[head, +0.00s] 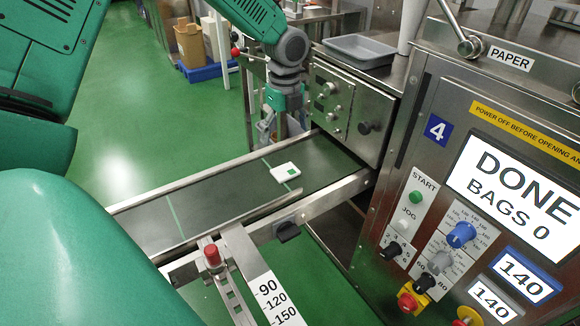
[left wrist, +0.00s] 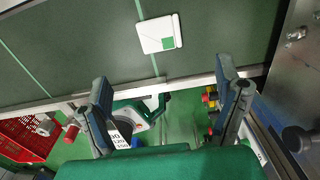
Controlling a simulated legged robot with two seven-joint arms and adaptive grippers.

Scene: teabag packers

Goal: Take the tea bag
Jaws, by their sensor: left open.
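The tea bag (head: 286,172) is a small white flat packet with a green square tag, lying on the dark green conveyor belt (head: 225,192). It also shows near the top middle of the left wrist view (left wrist: 158,34). My left gripper (head: 281,124) points down behind the tea bag in the head picture, near the belt's far rail. In the left wrist view its two fingers (left wrist: 163,82) are spread wide with nothing between them, and the tea bag is beyond the tips. Gripper and tea bag are apart; the height gap is hard to judge. My right gripper is not in view.
A steel machine with a DONE screen (head: 515,185) stands right of the belt. A metal rail (head: 320,198) edges the belt, with a red knob (head: 212,254) and a scale plate (head: 262,285) in front. A grey tray (head: 360,50) sits behind. The belt's left part is clear.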

